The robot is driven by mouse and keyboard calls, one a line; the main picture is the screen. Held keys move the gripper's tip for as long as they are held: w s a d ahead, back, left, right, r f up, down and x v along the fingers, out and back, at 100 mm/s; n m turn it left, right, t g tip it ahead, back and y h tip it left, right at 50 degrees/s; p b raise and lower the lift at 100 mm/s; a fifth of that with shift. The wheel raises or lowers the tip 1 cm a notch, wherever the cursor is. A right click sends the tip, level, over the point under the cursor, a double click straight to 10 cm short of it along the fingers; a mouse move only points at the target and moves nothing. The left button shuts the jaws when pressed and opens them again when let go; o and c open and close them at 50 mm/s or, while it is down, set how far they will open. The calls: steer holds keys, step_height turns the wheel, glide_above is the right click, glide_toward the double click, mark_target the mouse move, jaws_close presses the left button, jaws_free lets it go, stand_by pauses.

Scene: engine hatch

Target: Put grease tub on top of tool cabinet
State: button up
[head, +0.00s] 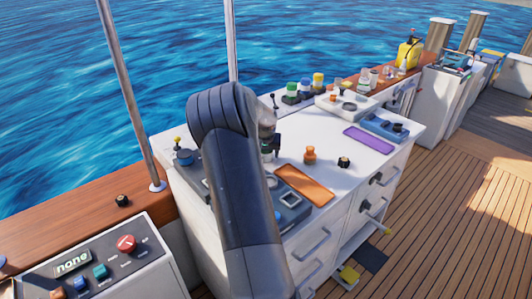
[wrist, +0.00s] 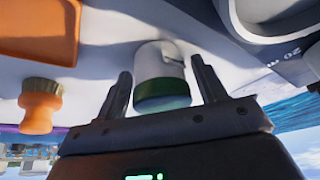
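A pale round tub with a green end (wrist: 162,85), which may be the grease tub, stands on the white top in the wrist view. My gripper (wrist: 163,88) is open, with one finger on each side of the tub and a visible gap at both sides. In the head view my arm hides most of the gripper (head: 268,135) and the tub is hard to make out. A white cabinet with drawers (head: 330,222) stands below the cluttered white top; I cannot tell whether it is the tool cabinet.
Several coloured jars (head: 305,88) line the back edge. A pole (head: 130,95) rises at left. Bare surface shows between the trays.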

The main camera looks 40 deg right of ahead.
steer(key=shift+o, duration=0.5)
steer(key=shift+r, duration=0.3)
steer(key=v, duration=1.2)
steer(key=s+a+r+n+t+y, duration=0.1)
steer(key=s+a+r, duration=0.15)
steer(key=a, duration=0.55)
steer(key=s+a+r+n+y, duration=0.15)
steer(key=a+r, duration=0.25)
steer(key=a, duration=0.4)
steer(key=s+a+r+n+t+y, duration=0.1)
steer(key=s+a+r+n, duration=0.1)
steer(key=s+a, duration=0.6)
steer(key=s+a+r+n, duration=0.2)
steer(key=s+a, duration=0.4)
steer(key=a, duration=0.3)
steer(key=s+a+f+n, duration=0.2)
steer(key=s+a, duration=0.4)
steer(key=s, duration=0.3)
steer(key=shift+s+a, duration=0.35)
steer(key=shift+s, duration=0.05)
